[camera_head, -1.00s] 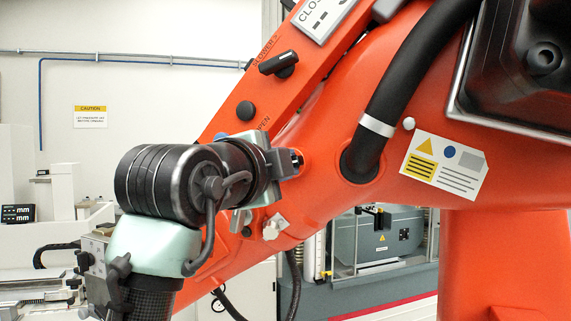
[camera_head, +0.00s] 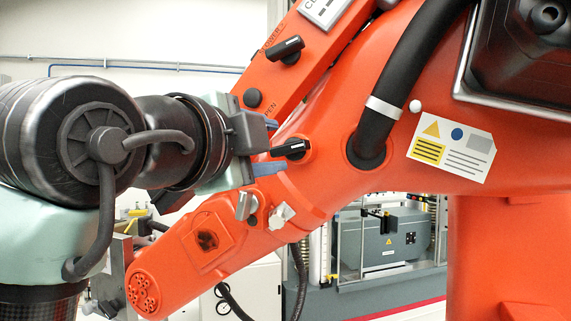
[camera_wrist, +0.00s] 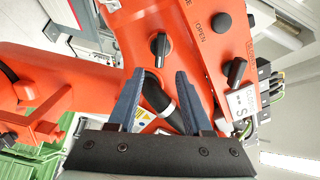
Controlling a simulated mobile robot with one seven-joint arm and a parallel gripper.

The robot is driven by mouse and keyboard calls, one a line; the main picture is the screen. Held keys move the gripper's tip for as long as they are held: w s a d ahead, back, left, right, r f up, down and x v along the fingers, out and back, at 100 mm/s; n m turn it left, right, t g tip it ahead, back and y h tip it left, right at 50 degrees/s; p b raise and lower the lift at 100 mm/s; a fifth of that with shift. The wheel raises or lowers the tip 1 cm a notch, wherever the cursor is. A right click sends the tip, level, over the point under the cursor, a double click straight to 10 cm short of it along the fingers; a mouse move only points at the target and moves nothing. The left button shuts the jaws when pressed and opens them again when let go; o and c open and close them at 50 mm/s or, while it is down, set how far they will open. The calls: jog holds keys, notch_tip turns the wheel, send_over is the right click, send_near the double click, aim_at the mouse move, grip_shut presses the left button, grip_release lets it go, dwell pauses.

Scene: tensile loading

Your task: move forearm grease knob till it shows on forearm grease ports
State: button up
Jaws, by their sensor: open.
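A black lever knob (camera_head: 290,149) sits on a round orange boss on the big orange arm. It also shows in the wrist view (camera_wrist: 159,48), just beyond and between my fingertips. My gripper (camera_head: 281,147) is open, its blue fingers apart, one above and one below this knob in the head view. In the wrist view my gripper (camera_wrist: 159,74) holds nothing; contact with the knob cannot be told. A second black knob (camera_head: 285,50) is on the sloping orange strip, near a partly readable label and an "OPEN" mark. Which knob serves the grease ports is not readable.
A grey T-shaped fitting (camera_head: 246,206) and a white one (camera_head: 281,215) stick out below my gripper. A round black button (camera_head: 252,97) is on the strip. A thick black hose (camera_head: 385,110) rises at the right. A grey cabinet (camera_head: 385,240) stands behind.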

jog(key=b+v, duration=0.1)
jog(key=v, duration=0.4)
jog(key=shift+d, duration=0.1)
dwell(0.3)
jog(key=s+d+f+n+t+y, duration=0.1)
jog(key=s+n+t, duration=0.4)
jog(key=n, duration=0.5)
jog(key=s+d+f+n+t+y, duration=0.1)
jog(key=s+d+n+t+y, duration=0.2)
jog(key=n, duration=0.6)
jog(key=s+t+y, duration=0.2)
jog(key=s, duration=0.1)
jog(key=shift+f+n+t+y, duration=0.4)
jog(key=shift+o, duration=0.3)
jog(key=shift+w, duration=0.1)
